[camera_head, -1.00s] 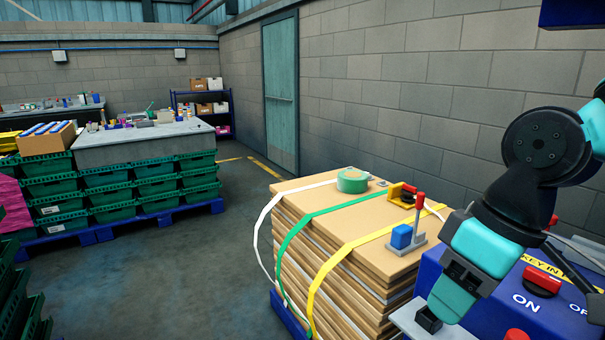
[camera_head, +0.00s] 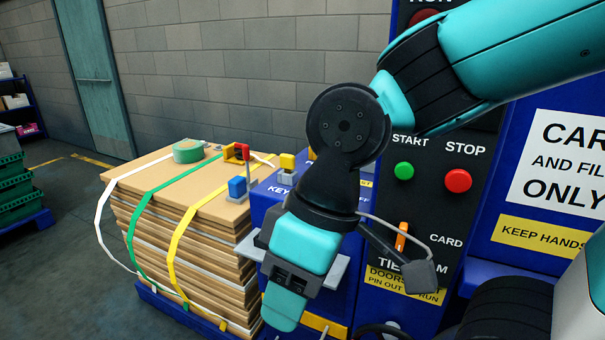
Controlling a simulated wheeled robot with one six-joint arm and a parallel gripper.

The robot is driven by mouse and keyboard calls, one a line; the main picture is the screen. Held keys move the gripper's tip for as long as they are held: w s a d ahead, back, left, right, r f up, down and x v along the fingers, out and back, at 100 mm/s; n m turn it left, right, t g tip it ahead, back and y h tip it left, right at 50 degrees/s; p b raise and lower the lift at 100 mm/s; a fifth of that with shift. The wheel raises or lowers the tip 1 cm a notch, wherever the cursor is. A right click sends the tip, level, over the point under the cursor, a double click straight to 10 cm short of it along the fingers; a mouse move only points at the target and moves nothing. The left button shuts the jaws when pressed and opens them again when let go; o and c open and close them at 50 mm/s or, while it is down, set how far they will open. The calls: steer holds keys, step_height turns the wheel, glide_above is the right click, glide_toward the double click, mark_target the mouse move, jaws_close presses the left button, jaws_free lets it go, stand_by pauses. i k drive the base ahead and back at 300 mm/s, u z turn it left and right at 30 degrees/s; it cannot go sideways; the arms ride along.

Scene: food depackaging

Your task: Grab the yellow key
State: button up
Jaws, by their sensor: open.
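A small yellow block on a grey base, which looks like the yellow key (camera_head: 287,161), stands on top of the blue box marked KEY (camera_head: 268,209). The top of that box is partly hidden by my arm. My gripper (camera_head: 285,300) hangs pointing down in front of the box, below and nearer than the yellow block and apart from it. It is open, and no object shows in it; its fingers overlap in this view.
A strapped cardboard stack (camera_head: 190,225) stands left, bearing a tape roll (camera_head: 188,151), a blue block (camera_head: 237,187) and a red-handled yellow clamp (camera_head: 236,152). A control panel (camera_head: 431,215) with START and STOP buttons rises behind my arm. Open floor lies left.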

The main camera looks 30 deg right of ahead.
mark_target(286, 161)
steer(key=z, duration=0.6)
steer(key=i, duration=0.35)
steer(key=u, duration=1.85)
steer(key=i, duration=1.25)
steer(key=z, duration=2.6)
